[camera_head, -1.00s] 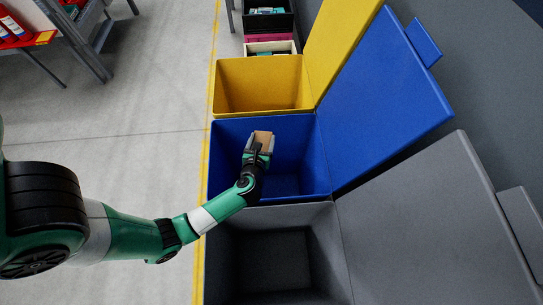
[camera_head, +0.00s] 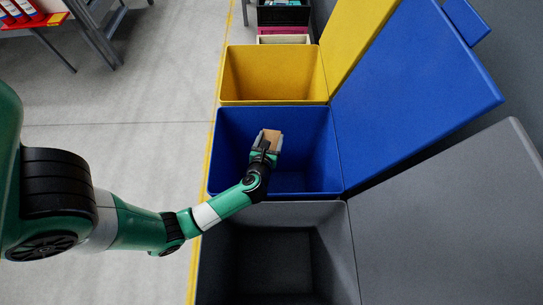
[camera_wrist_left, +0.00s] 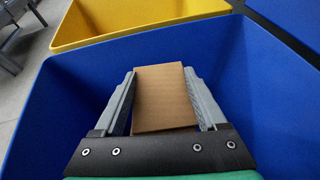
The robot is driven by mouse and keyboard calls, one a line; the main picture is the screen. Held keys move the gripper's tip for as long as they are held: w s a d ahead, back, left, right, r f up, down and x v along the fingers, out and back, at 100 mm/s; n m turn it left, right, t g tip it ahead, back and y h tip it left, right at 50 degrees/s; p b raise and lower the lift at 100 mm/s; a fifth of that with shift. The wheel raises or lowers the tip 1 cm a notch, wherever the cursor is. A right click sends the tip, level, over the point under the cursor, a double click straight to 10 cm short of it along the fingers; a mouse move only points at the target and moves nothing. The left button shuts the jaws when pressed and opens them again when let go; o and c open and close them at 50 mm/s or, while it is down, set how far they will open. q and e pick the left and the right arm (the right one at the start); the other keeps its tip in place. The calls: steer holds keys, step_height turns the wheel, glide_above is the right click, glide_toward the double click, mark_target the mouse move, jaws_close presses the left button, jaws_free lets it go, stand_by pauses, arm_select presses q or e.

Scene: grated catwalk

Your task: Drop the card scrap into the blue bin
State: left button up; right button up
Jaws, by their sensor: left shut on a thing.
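The card scrap (camera_head: 271,138) is a small flat brown piece of cardboard. My left gripper (camera_head: 267,145) is shut on it and holds it over the open blue bin (camera_head: 318,150). In the left wrist view the card scrap (camera_wrist_left: 164,98) sits between both grey fingers of the left gripper (camera_wrist_left: 165,100), with the blue bin's wall (camera_wrist_left: 70,100) around them. The blue bin's lid (camera_head: 415,80) stands open to the right. Part of the bin's floor is hidden behind my arm. My right gripper is in neither view.
A yellow bin (camera_head: 275,75) stands beyond the blue one and a grey bin (camera_head: 275,260) on the near side, both open. Crates (camera_head: 283,20) stand behind the yellow bin. The floor (camera_head: 130,120) left of the yellow line is clear.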

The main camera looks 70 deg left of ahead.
arm_select(q)
steer(key=o, duration=1.3)
steer(key=shift+c, duration=0.2)
steer(key=p+v, duration=0.4)
steer(key=v, duration=0.7)
steer(key=shift+d+r, duration=0.15)
steer(key=shift+d, duration=0.15)
steer(key=shift+s, duration=0.15)
